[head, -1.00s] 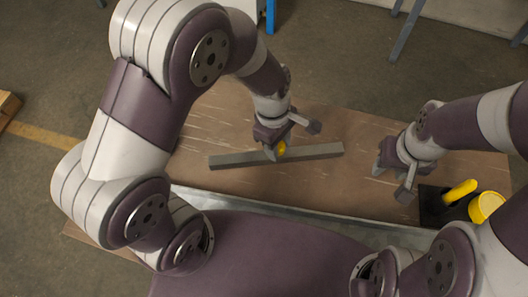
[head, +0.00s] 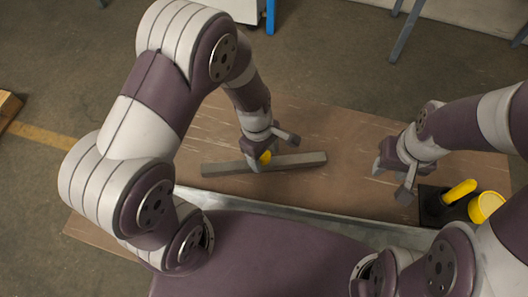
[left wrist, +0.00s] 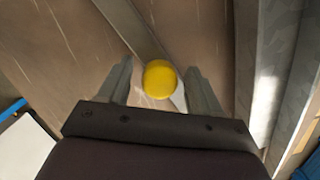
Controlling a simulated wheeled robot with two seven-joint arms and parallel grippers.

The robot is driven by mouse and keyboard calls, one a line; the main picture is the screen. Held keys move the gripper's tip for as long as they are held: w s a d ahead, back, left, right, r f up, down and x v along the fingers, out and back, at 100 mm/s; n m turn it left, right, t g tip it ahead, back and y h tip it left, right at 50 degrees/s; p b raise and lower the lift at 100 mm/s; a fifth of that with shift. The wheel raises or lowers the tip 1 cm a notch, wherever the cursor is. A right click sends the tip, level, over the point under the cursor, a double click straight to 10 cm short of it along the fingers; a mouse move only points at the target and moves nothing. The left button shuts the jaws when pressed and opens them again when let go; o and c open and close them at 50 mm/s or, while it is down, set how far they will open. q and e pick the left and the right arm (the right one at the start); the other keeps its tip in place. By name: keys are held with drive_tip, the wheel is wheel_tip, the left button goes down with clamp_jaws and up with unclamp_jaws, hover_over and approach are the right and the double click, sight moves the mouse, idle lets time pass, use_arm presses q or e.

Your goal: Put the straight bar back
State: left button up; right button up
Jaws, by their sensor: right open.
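The straight bar (head: 305,160) is a long grey bar over the left half of the brown table, slanting slightly up to the right. A yellow knob (head: 265,157) shows at its middle. My left gripper (head: 258,162) is at this knob, its fingers on either side, and the bar moves with it. In the left wrist view the yellow knob (left wrist: 160,78) is between the two fingers, with the bar (left wrist: 128,28) running behind it. Whether the bar touches the table is unclear. My right gripper (head: 391,181) is open and empty above the table's right part.
A black holder (head: 432,210) with a yellow handle (head: 459,191) and a yellow round piece (head: 486,206) is at the table's right end. A grey metal strip (head: 300,215) runs along the near edge. The brown table top (head: 345,125) behind the bar is clear.

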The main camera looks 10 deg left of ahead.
use_arm(q)
drive_tip(key=shift+r, duration=0.1)
wheel_tip(320, 180, up, 11)
drive_tip(key=a, duration=0.2)
drive_tip(key=s+a+r+m+t+y, duration=0.1)
drive_tip(key=a+m, duration=0.5)
drive_tip(key=m, duration=0.7)
drive_tip(key=shift+s+a+r+t+y, duration=0.35)
drive_tip(key=shift+s+t, duration=0.25)
drive_tip(key=shift+s, duration=0.5)
drive_tip(key=shift+f, duration=0.1)
